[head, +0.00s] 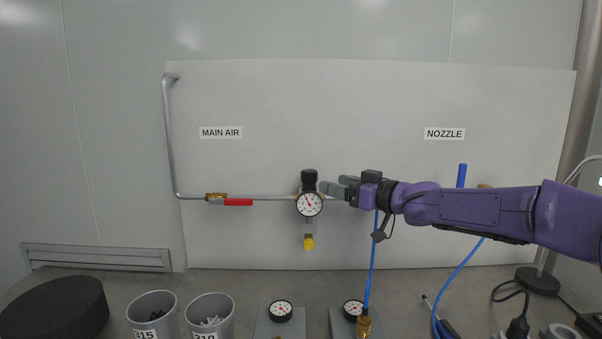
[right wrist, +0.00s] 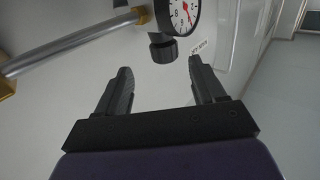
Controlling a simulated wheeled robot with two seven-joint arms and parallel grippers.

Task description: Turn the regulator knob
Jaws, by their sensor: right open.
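The black regulator knob (head: 309,178) sits on top of the regulator on the white wall panel, just above a round white gauge (head: 309,204) with a red needle. In the right wrist view the knob (right wrist: 162,49) shows beyond the fingertips, roughly between their lines, not gripped. My right gripper (head: 334,184) reaches in from the right, its fingertips just right of the knob. In the right wrist view its two fingers (right wrist: 160,65) are apart with nothing between them. Whether a finger touches the knob I cannot tell. My left gripper is out of view.
A grey pipe (head: 270,198) with a red valve handle (head: 238,202) runs left of the regulator; a yellow fitting (head: 308,242) hangs below. A blue hose (head: 373,262) hangs under my right arm. Grey cups (head: 209,316) and gauges (head: 280,311) stand on the bench.

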